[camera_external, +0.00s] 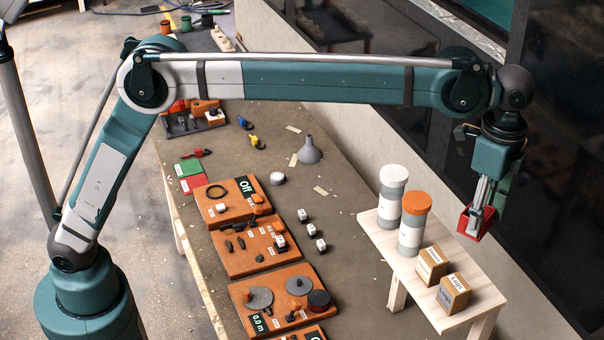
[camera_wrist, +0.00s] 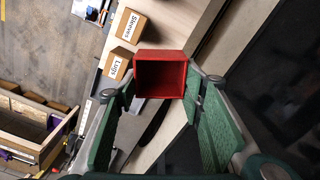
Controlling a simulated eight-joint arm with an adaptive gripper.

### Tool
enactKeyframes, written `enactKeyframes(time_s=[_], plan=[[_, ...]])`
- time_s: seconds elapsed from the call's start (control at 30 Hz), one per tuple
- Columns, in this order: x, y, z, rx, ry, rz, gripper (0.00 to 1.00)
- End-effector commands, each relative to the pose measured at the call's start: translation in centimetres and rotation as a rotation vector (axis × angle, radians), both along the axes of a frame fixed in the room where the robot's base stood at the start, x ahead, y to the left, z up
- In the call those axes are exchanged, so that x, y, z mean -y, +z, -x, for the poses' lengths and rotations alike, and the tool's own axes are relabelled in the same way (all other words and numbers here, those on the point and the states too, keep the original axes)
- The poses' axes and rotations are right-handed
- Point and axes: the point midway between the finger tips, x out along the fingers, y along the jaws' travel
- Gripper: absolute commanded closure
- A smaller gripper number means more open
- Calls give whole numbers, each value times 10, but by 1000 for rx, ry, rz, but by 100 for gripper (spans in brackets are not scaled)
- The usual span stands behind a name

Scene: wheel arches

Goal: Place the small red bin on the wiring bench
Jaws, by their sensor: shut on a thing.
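The small red bin (camera_external: 476,224) is a square open box. In the external view it hangs in the air at the right, near the back end of a light wooden table. My gripper (camera_external: 484,203) points down and is shut on the bin. In the wrist view the red bin (camera_wrist: 160,77) sits between the green fingers of my gripper (camera_wrist: 160,92), its dark inside showing. A long brown bench (camera_external: 345,220) with orange boards stands left of the wooden table. I cannot tell which surface is the wiring bench.
A grey funnel (camera_external: 310,153) and several small parts lie on the brown bench. A wooden crate (camera_wrist: 35,135) shows at the wrist view's lower left.

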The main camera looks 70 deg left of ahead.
Motion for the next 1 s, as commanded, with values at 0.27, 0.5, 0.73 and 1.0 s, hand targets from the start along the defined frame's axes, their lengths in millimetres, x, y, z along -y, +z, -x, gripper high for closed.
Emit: enactKeyframes(time_s=[0.27,0.5,0.73,1.0], plan=[[-38,10,-22,0,69,0,69],[-101,9,-52,0,184,0,69],[-174,9,-81,0,311,0,69],[-261,10,-106,0,460,0,69]])
